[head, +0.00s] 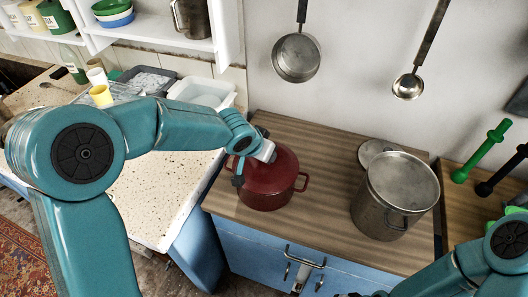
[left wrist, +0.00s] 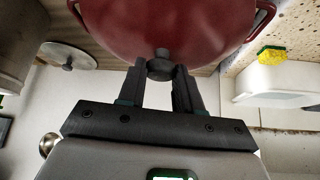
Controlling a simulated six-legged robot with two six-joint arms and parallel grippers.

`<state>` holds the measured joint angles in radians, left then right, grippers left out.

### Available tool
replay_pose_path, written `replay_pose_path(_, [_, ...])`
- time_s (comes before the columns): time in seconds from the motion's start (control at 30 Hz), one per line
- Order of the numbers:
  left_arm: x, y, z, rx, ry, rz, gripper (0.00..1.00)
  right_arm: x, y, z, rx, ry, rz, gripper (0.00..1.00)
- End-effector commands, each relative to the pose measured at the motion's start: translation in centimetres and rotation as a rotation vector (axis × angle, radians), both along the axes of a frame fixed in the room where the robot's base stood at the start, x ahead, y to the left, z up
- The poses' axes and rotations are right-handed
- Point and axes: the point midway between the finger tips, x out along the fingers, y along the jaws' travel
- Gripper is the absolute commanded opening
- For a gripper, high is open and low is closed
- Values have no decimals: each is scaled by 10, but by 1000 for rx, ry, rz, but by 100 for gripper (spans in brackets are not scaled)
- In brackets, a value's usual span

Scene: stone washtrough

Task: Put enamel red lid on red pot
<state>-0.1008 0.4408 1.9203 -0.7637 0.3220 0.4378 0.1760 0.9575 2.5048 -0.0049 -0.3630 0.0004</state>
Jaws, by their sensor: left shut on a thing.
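The red pot (head: 264,198) stands on the wooden counter in the middle of the head view, a loop handle showing on its right. The domed red enamel lid (head: 286,163) is over the pot's mouth; whether it rests fully on the rim cannot be told, as my gripper covers part of it. My left gripper (head: 252,162) is over the lid. In the left wrist view its fingers (left wrist: 160,84) are shut on the lid's dark knob (left wrist: 160,66), with the red underneath spreading across the top. My right arm comes in at the lower right; its gripper is mostly cut off.
A tall steel pot (head: 388,212) stands right of the red pot, with a grey lid (head: 374,152) behind it. A pan (head: 296,57) and a ladle (head: 408,86) hang on the wall. A white basin (head: 203,92) stands behind left. The counter's front edge is close.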

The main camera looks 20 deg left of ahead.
Motion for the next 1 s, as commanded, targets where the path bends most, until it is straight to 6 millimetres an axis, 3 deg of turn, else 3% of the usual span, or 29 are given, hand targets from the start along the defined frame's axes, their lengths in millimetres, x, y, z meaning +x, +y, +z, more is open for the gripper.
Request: replay_pose_path(1.0, [0, 0, -3, 0, -2, 0, 0, 0, 0, -8, 0, 0, 0, 43])
